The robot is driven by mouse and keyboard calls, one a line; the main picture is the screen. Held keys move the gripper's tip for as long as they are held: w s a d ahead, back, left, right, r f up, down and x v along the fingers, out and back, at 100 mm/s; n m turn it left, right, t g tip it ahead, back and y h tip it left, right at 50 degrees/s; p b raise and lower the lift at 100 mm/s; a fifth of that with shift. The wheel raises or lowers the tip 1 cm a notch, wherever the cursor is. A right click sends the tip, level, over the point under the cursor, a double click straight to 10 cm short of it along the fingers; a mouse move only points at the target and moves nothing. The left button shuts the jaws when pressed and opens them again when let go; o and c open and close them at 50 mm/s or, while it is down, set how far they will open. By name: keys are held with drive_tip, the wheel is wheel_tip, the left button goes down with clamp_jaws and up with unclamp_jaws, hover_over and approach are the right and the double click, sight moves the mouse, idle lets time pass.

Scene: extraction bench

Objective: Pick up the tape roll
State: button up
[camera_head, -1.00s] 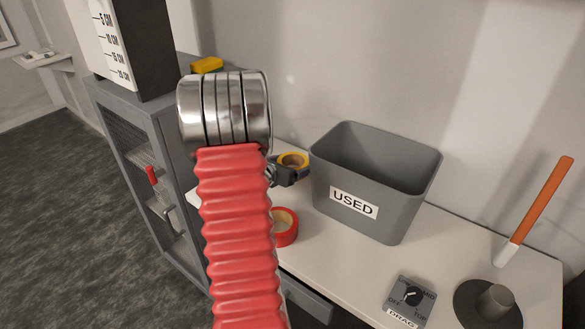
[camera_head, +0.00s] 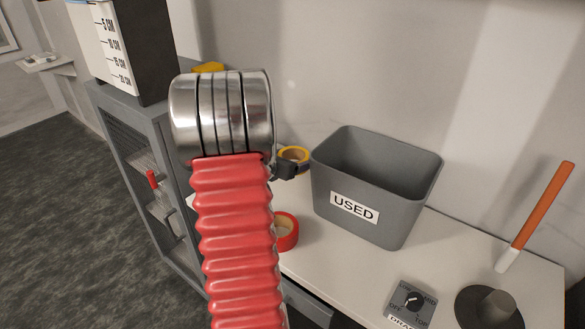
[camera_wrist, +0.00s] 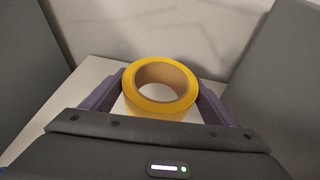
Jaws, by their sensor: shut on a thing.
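A yellow tape roll (camera_wrist: 160,88) with a brown cardboard core is between the two dark purple fingers of my gripper (camera_wrist: 163,95) in the wrist view. The fingers touch it on its left and right sides. In the head view the yellow roll (camera_head: 294,154) shows beside my gripper (camera_head: 290,171), left of the grey bin; my arm hides much of the gripper. I cannot tell whether the roll is clear of the bench. A red tape roll (camera_head: 286,232) lies on the bench nearer to me, partly behind my arm.
A grey bin (camera_head: 387,208) labelled USED stands close to the right of my gripper. A dial box (camera_head: 411,303), a dark round base (camera_head: 488,306) and an orange-handled tool (camera_head: 540,210) are at the right. A grey cabinet (camera_head: 150,150) stands at the left. The bench (camera_head: 345,268) is clear at front centre.

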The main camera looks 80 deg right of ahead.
wheel_tip(320, 180, up, 6)
drive_tip(key=shift+f, duration=0.1)
drive_tip(key=shift+w, duration=0.1)
idle(0.6)
